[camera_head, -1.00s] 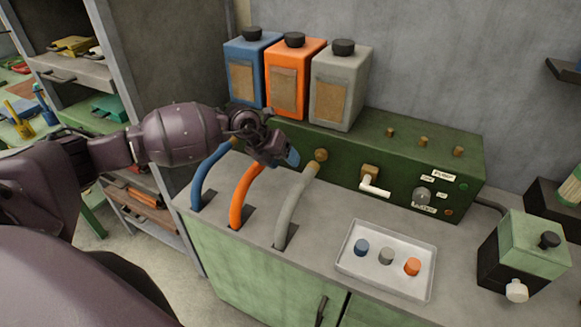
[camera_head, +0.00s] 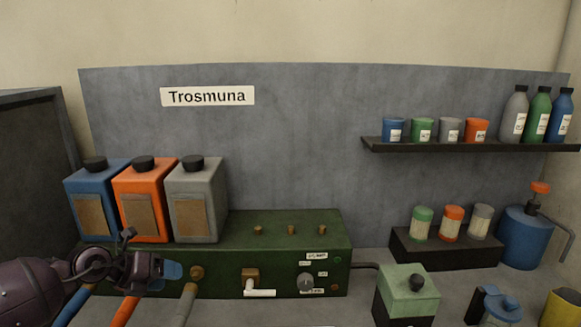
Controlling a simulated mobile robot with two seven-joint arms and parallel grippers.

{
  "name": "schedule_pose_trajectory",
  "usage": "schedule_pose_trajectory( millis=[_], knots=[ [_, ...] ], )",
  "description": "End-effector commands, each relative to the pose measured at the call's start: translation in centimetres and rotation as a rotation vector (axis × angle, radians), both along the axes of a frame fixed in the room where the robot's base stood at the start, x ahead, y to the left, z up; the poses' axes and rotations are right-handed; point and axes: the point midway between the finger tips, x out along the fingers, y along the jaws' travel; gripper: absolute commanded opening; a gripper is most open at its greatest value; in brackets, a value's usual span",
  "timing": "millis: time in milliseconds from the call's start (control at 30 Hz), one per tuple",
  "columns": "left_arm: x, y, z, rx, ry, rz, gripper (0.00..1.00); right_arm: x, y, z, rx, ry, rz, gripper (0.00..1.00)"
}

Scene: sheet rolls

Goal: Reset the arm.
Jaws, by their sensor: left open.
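My left gripper (camera_head: 172,271) is at the lower left of the head view, in front of the left part of the green machine (camera_head: 300,230). It is open, and I see nothing between its fingers. Its arm comes in from the left edge. Below it run a blue hose (camera_head: 72,305), an orange hose (camera_head: 125,311) and a grey hose (camera_head: 185,303), the grey one leading up to a brass fitting. A blue canister (camera_head: 92,183), an orange canister (camera_head: 142,182) and a grey canister (camera_head: 197,182) stand upright on the machine. My right gripper is not in view.
A white-handled tap (camera_head: 260,292) and a knob (camera_head: 305,281) are on the machine's front. A green-and-black box (camera_head: 407,292) stands right of it. Jars sit on a black stand (camera_head: 440,252) beside a blue tank (camera_head: 524,238). A wall shelf (camera_head: 465,145) holds cups and bottles.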

Motion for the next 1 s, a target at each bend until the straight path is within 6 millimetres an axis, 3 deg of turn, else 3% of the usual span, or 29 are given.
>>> schedule_pose_trajectory(
  millis=[100,233,367,467,567,767,1000],
  knots=[
    [0.9,-3.2,3.9,-0.221,-0.094,0.012,0.63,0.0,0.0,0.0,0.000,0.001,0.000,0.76],
    [0.9,-5.9,6.4,-0.491,-0.141,0.079,0.63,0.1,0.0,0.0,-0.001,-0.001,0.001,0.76],
    [0.5,-7.2,7.2,-0.756,-0.132,0.207,0.63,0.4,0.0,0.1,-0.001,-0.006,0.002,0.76],
    [-0.2,-7.2,6.5,-0.949,-0.089,0.347,0.63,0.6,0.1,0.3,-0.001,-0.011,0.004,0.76],
    [-1.1,-6.7,4.6,-1.127,-0.013,0.516,0.63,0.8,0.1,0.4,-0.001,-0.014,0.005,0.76],
    [-5.0,-4.9,-2.0,-1.418,0.219,0.911,0.63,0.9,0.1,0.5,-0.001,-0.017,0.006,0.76],
    [-12.4,-3.8,-10.7,-1.652,0.517,1.320,0.63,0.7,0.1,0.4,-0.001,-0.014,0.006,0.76]
  ],
)
